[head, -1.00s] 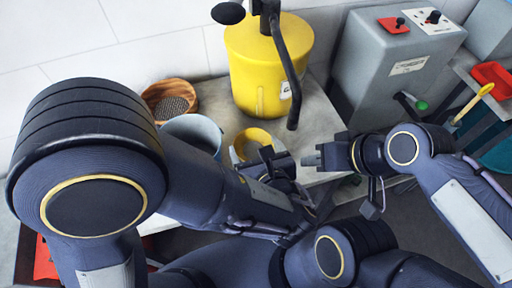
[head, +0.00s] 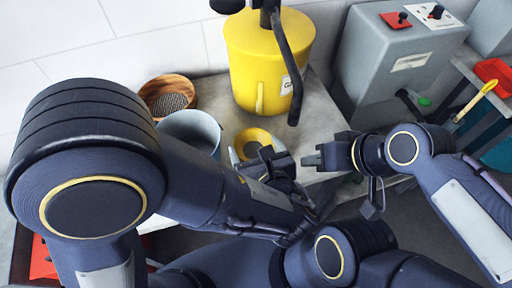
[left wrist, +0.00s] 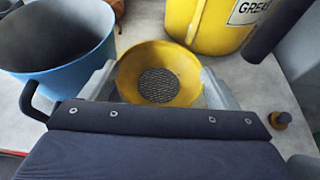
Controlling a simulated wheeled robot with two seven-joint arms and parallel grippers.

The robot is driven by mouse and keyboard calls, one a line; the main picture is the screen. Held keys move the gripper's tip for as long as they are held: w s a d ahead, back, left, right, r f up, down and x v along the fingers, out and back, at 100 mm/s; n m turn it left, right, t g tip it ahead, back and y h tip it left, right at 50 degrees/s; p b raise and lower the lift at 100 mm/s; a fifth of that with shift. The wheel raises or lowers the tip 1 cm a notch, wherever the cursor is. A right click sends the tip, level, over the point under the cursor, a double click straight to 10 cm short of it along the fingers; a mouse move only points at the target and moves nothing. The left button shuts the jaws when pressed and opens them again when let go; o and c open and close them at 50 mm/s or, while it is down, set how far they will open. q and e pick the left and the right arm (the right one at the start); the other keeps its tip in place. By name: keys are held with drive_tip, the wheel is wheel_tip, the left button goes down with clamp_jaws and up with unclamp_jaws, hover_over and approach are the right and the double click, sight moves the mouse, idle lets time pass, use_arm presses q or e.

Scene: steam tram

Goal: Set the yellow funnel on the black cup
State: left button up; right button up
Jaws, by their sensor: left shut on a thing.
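The yellow funnel (head: 254,136) is held in my left gripper (head: 255,150) over the grey worktop in the head view. In the left wrist view the funnel (left wrist: 160,72) sits between the two pale fingers, wide mouth facing the camera, with a grey mesh showing inside it. My left gripper (left wrist: 158,82) is shut on it. I cannot make out the black cup; whatever is under the funnel is hidden. My right gripper (head: 310,160) is right of the left one, pointing left; its finger gap is unclear and I see nothing held in it.
A blue bucket (head: 190,128) stands left of the funnel, with a wooden-rimmed sieve (head: 168,94) behind it. A large yellow grease can (head: 262,60) with a dark handle stands close behind. A small brown-and-black knob (left wrist: 281,119) is right of the funnel. A grey control box (head: 395,65) stands farther right.

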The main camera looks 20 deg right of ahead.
use_arm(q)
drive_tip(key=shift+f+b, duration=1.1)
drive_tip(key=shift+f, duration=0.05)
drive_tip(key=o, duration=0.9)
drive_tip(key=shift+w+r+p+v, duration=0.15)
drive_tip(key=shift+p+v, duration=0.25)
drive_tip(key=shift+v, duration=0.5)
drive_tip(key=shift+r+p+v, duration=0.2)
drive_tip(key=shift+p+v, duration=0.2)
drive_tip(key=shift+v, duration=0.55)
drive_tip(key=shift+w+r+p+v, duration=0.15)
drive_tip(key=shift+p+v, duration=0.25)
drive_tip(key=shift+v, duration=0.5)
drive_tip(key=shift+s, duration=0.1)
drive_tip(key=shift+r, duration=0.15)
wheel_tip(320, 180, up, 6)
drive_tip(key=p, duration=0.4)
drive_tip(key=shift+p, duration=0.35)
